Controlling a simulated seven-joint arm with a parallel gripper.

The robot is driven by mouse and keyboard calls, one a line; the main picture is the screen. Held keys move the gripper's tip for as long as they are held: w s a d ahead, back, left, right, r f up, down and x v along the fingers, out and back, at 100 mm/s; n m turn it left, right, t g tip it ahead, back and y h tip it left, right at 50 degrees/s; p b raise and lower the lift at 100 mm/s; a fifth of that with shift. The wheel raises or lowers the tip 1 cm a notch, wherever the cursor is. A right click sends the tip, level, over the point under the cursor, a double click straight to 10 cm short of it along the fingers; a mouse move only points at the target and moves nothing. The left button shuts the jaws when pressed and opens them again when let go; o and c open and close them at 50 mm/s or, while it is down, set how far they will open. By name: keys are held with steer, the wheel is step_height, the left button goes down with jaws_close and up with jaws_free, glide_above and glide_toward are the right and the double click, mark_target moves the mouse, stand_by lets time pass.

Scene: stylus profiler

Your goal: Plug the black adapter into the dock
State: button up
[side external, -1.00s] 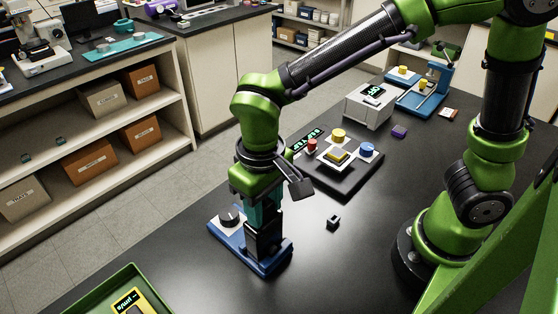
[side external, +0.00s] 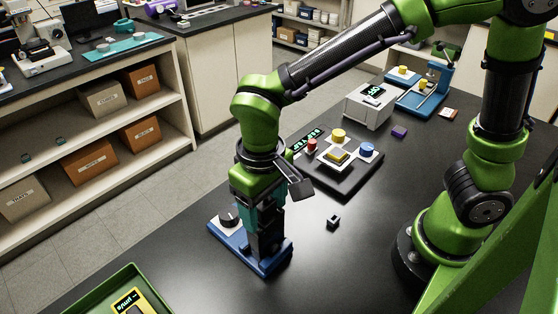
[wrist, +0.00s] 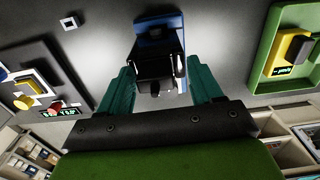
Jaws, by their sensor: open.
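A black block (side external: 266,243), which looks like the black adapter, stands upright on the front end of a blue base (side external: 278,262) with a dark knob, which looks like the dock. In the wrist view the black block (wrist: 158,68) lies between the fingers, in front of the blue base (wrist: 153,24). My gripper (wrist: 161,88) is open, its teal fingers apart on either side of the block with visible gaps. In the side view my gripper (side external: 265,222) is right over the base, pointing down. How deep the block sits in the base is hidden.
A small black cube with a pale top (side external: 333,222) lies on the table to the right. A black panel with coloured buttons (side external: 350,181) stands behind. A green tray (side external: 85,306) with a yellow meter is at front left. The table's front middle is clear.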

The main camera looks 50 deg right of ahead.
mark_target(264, 205)
steer(key=shift+r, duration=3.55)
step_height(264, 205, up, 16)
steer(key=s+d+f+m+t+y, duration=0.1)
steer(key=d+f+m+t, duration=0.1)
steer(key=d+f, duration=0.4)
steer(key=s+d+f+m+t+y, duration=0.1)
steer(key=d+f+t, duration=0.4)
steer(key=d, duration=0.7)
steer(key=shift+s+f+m, duration=0.4)
steer(key=shift+s+m, duration=0.2)
steer(key=shift+s, duration=0.15)
steer(key=shift+d, duration=0.1)
